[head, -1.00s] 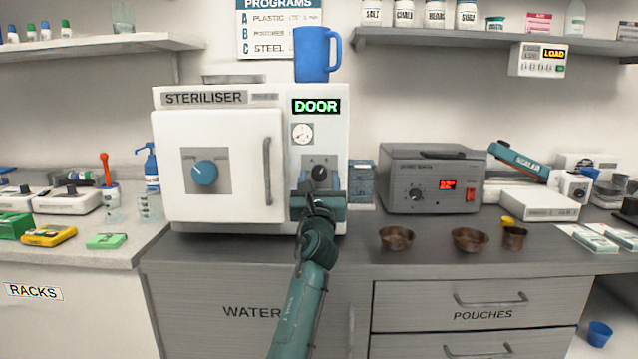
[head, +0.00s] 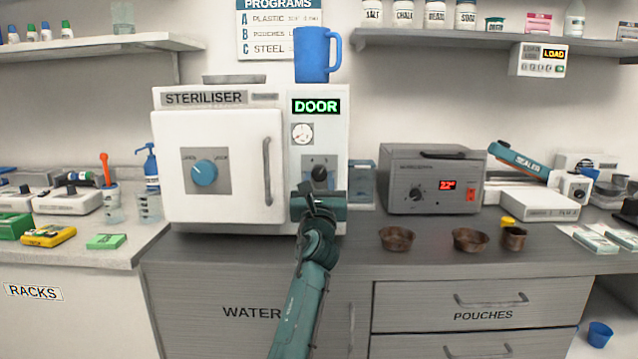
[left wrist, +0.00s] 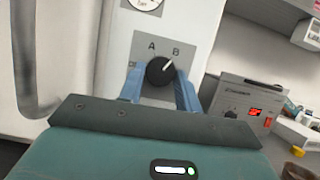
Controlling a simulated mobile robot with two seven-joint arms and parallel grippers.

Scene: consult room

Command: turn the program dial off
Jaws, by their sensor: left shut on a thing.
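The program dial (head: 319,173) is a black knob on a grey plate on the right part of the white steriliser's front. In the left wrist view the dial (left wrist: 160,71) has a white mark pointing up and right, towards the letter B. A letter A is at its upper left and a partly hidden label is at its left. My left gripper (head: 319,190) is in front of the plate. Its blue fingers (left wrist: 160,85) stand on both sides of the dial, shut on it. My right gripper is not in view.
The steriliser (head: 250,102) has a closed door with a blue dial (head: 204,173) and a long handle (head: 267,170). A lit DOOR display (head: 316,106) is above the gauge. A blue mug (head: 312,55) stands on top. A grey box (head: 432,165) is at the right.

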